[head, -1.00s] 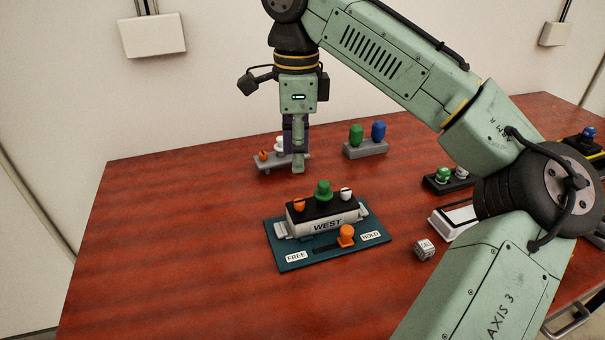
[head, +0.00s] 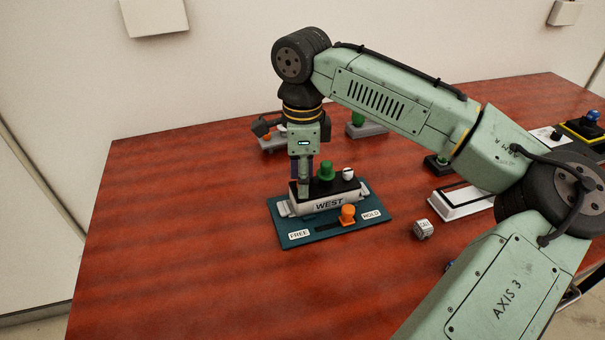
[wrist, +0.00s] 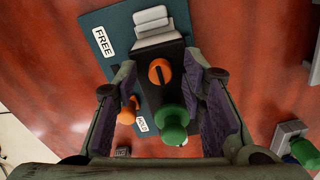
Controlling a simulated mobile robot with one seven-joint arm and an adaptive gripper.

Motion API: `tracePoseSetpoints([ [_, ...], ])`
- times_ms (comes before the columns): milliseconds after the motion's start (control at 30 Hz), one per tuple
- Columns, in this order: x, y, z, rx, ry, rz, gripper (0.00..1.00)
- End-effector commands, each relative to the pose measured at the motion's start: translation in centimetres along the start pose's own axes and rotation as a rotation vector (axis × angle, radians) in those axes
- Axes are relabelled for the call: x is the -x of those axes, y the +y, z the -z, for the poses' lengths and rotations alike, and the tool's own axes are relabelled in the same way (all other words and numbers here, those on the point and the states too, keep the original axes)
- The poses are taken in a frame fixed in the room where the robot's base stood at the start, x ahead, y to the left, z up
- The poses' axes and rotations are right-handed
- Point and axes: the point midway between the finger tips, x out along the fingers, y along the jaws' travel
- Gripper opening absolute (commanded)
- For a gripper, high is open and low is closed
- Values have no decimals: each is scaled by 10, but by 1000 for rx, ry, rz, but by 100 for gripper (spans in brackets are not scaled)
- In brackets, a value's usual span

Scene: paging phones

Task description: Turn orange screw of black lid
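The orange screw (wrist: 160,72) has a dark slot and sits near one end of the black lid (wrist: 174,52). In the head view my gripper hides it. The black lid (head: 338,186) tops the white WEST box (head: 329,204). It also bears a green knob (head: 326,171) in the middle and a white screw (head: 348,174) at the right. My gripper (head: 304,190) points down at the lid's left end. In the wrist view my gripper (wrist: 160,67) is open, with the orange screw between its fingertips. I cannot tell whether the tips reach down beside it.
The box stands on a teal base (head: 284,240) with FREE and HOLD labels and an orange slider knob (head: 348,214) towards HOLD. A CALL cube (head: 422,229) lies to the right. A white tray (head: 460,203) stands beyond it. The table's left front (head: 180,270) is clear.

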Motion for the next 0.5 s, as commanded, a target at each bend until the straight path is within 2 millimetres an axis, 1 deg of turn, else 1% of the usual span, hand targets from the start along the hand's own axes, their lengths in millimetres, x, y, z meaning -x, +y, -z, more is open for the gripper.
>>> tracePoseSetpoints([
  [133,0,0,0,0,0,0,36],
  [500,0,0,0,0,0,0,12],
])
